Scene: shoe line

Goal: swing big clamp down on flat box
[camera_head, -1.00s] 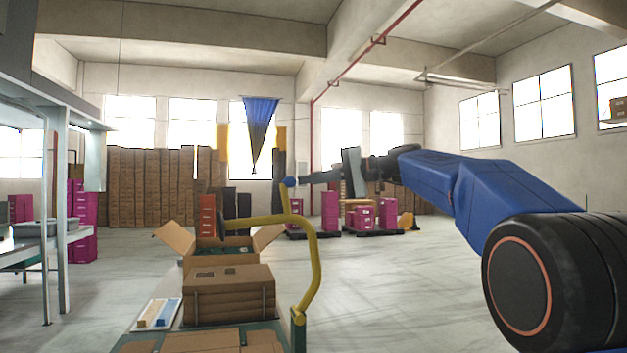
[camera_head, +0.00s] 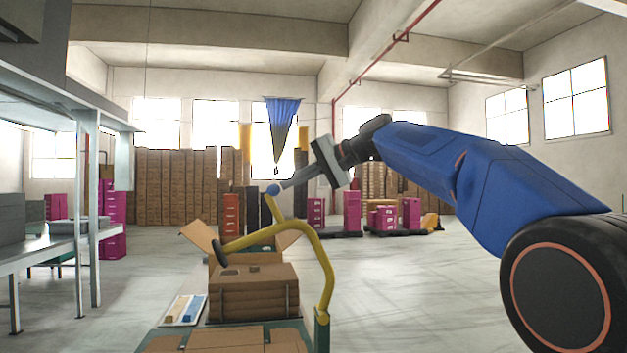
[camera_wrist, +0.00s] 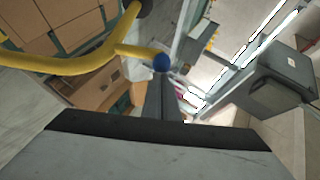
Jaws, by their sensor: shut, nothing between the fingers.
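The big clamp is a bent yellow bar (camera_head: 327,262) rising from a post at the right of the boxes. It has a blue ball knob (camera_head: 273,190) and a dark round pad (camera_head: 222,250) at its left end. The pad shows at the back left of the stacked flat brown box (camera_head: 255,300); I cannot tell whether they touch. My gripper (camera_head: 284,187) is shut and empty, its tip at the knob. In the wrist view the closed fingers (camera_wrist: 162,84) point at the knob (camera_wrist: 161,62) and seem to meet it; the yellow bar (camera_wrist: 75,65) runs left.
An open carton (camera_head: 203,238) stands behind the box. A white tray (camera_head: 183,310) with blue and tan pieces lies at its left. More flat cartons (camera_head: 235,340) lie in front. A metal workbench (camera_head: 60,245) is at far left. The floor at right is clear.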

